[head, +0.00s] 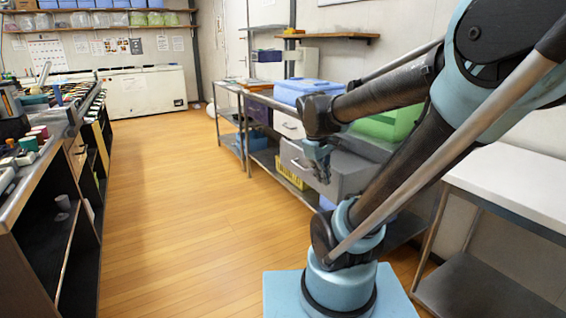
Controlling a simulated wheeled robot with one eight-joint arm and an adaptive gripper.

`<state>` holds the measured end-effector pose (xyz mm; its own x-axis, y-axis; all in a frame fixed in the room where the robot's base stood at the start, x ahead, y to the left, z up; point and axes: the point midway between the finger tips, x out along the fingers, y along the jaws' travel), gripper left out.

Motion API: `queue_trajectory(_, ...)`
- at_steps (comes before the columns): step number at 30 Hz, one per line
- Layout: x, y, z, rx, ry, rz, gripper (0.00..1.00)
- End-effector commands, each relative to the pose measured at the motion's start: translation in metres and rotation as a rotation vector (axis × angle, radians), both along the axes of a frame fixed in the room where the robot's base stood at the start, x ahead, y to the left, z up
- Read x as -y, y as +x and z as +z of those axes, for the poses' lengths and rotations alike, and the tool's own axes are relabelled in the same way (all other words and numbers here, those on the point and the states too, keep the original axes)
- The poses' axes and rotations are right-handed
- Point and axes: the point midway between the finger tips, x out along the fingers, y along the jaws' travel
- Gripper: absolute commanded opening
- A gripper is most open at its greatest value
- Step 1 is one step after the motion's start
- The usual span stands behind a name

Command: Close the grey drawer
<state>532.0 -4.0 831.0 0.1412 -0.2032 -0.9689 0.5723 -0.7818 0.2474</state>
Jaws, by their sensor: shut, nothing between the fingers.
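The grey drawer (335,189) sits low in the shelving at the right side of the aisle. It juts out beyond the unit, so it stands open. Its front carries a handle (300,164) and faces left toward the aisle. My gripper (323,177) points down at the drawer front, just right of the handle, with its fingers shut and empty. It overlaps the front in the view; I cannot tell whether it touches. My arm hides part of the drawer's right side.
A white drawer (288,126) is above and behind the grey one. A blue bin (306,90) and a green bin (385,126) stand on top. The wooden floor (185,215) is clear. A black counter (85,190) lines the left.

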Motion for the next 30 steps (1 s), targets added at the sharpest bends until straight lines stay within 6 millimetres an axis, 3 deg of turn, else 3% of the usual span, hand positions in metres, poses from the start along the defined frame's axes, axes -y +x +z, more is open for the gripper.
queue_trajectory(14,-0.037,0.108,0.027,-0.123,-0.250,0.458,0.00)
queue_trajectory(23,-0.079,0.175,0.026,-0.216,-0.410,0.726,0.00)
queue_trajectory(30,-0.123,0.223,0.016,-0.299,-0.539,0.928,0.00)
